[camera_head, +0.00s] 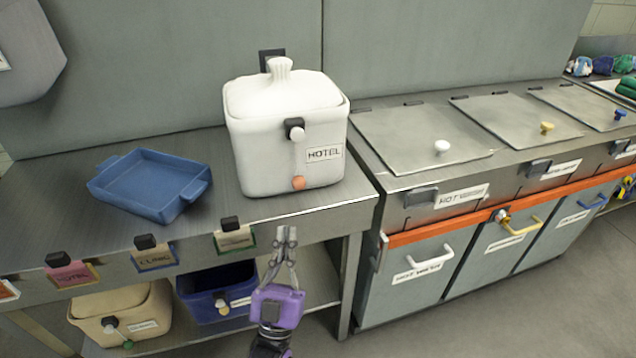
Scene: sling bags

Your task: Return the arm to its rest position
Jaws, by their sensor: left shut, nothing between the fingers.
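My left gripper (286,246) shows at the bottom middle of the head view, a purple body with grey fingers pointing up. Its fingers are shut with nothing between them. It is in front of the front edge of the metal table (60,215), below a white lidded box labelled HOTEL (265,150), and apart from it. My right gripper is not in view.
A blue tray (150,182) lies on the table, left of the white box. A beige box (125,312) and a dark blue bin (218,290) sit on the lower shelf. A metal counter with lidded hatches (420,135) stands right. Floor (480,315) is clear at lower right.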

